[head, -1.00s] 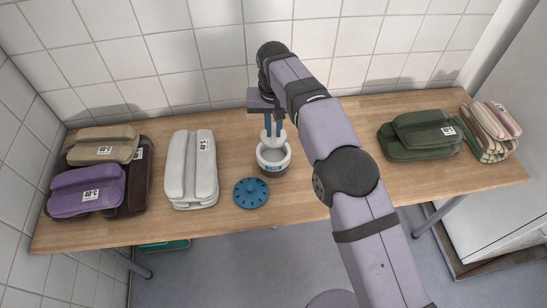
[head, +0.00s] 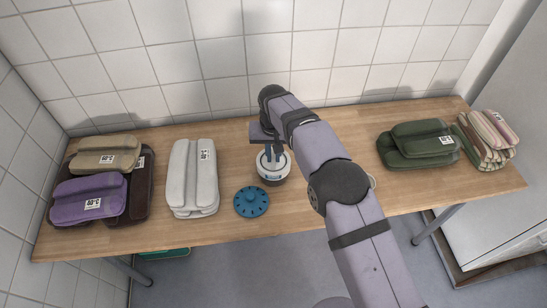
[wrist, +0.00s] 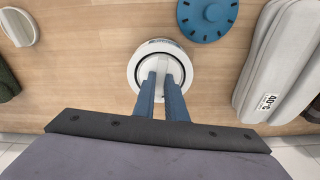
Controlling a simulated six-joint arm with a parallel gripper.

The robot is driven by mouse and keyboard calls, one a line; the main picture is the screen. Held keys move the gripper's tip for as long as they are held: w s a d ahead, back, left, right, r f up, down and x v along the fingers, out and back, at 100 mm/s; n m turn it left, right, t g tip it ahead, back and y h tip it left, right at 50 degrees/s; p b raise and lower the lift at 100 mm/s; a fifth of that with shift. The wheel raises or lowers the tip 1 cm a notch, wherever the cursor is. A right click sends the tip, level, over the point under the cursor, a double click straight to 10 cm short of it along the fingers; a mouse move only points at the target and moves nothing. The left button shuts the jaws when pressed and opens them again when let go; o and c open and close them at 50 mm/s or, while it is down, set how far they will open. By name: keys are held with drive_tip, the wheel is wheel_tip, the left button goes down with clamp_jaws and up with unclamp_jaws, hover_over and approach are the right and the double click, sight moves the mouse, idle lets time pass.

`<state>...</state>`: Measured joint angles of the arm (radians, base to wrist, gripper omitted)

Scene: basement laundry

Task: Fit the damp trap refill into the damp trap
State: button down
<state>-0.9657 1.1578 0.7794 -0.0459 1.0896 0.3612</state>
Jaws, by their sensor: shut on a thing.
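The damp trap (head: 273,178) is a round white tub with a blue label band, standing upright on the wooden table. My gripper (head: 273,158) points down over its mouth, its blue fingers shut on the white damp trap refill. In the wrist view the fingers (wrist: 164,76) close on the raised middle of the refill (wrist: 146,70), a pale disc inside the trap's white rim (wrist: 133,72). The refill looks centred in the mouth. I cannot tell whether it is fully seated. A blue slotted disc (head: 251,202), perhaps the trap's lid, lies in front and left of the trap.
A pale grey folded stack (head: 193,178) stands left. Purple, tan and brown bundles (head: 90,195) lie at far left, green (head: 417,145) and striped (head: 488,138) ones at right. A white round piece (wrist: 18,27) lies on the table, mostly hidden by my arm in the head view.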

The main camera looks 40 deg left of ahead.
sight(273, 161)
drive_tip(key=shift+f, duration=1.1)
drive_tip(key=shift+f, duration=0.2)
drive_tip(key=c, duration=1.8)
unclamp_jaws()
wheel_tip(273, 161, up, 12)
drive_tip(key=s+b, duration=0.1)
drive_tip(key=shift+d+r+b, duration=0.2)
drive_tip(key=shift+d+b, duration=0.1)
drive_tip(key=shift+d, duration=0.1)
drive_tip(key=shift+s, duration=0.1)
